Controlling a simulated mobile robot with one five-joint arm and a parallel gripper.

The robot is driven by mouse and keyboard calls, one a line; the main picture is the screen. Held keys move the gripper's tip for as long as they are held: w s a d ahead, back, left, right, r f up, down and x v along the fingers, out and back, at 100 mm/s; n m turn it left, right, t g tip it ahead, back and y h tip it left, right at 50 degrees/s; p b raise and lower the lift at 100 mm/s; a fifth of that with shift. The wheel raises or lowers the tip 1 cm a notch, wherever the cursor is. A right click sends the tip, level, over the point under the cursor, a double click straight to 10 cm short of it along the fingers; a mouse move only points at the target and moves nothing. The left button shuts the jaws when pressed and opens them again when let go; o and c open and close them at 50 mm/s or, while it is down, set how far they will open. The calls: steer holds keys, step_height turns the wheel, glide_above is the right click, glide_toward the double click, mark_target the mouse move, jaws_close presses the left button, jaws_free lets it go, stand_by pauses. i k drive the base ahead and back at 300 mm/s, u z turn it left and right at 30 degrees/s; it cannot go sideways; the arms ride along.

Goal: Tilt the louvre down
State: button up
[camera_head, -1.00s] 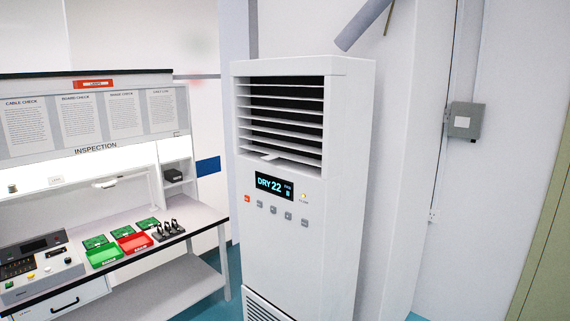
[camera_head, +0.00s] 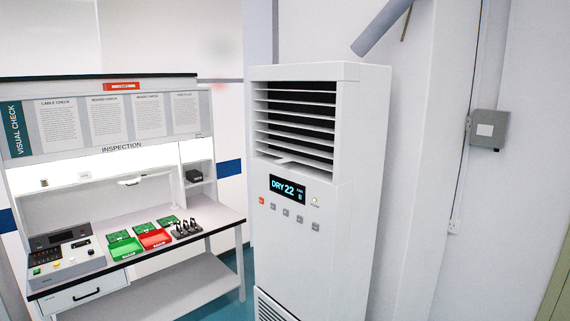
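The louvre (camera_head: 295,125) is a stack of white horizontal slats in the upper front of a tall white air conditioner (camera_head: 340,215). A small tab (camera_head: 286,160) sticks out at the lowest slats. Dark gaps show between the slats. Below the louvre a dark display (camera_head: 288,188) reads DRY 22, with a small lit lamp to its right and a row of several buttons under it. My gripper is not in view.
An inspection bench (camera_head: 215,218) stands to the left, with green trays and boards, a red tray (camera_head: 155,238) and a tester (camera_head: 64,254) on it. A grey pipe (camera_head: 380,27) slants above the air conditioner. A grey wall box (camera_head: 488,129) is at the right.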

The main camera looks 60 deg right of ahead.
mark_target(287, 157)
steer(key=z, duration=0.15)
steer(key=i, duration=1)
steer(key=u, duration=0.1)
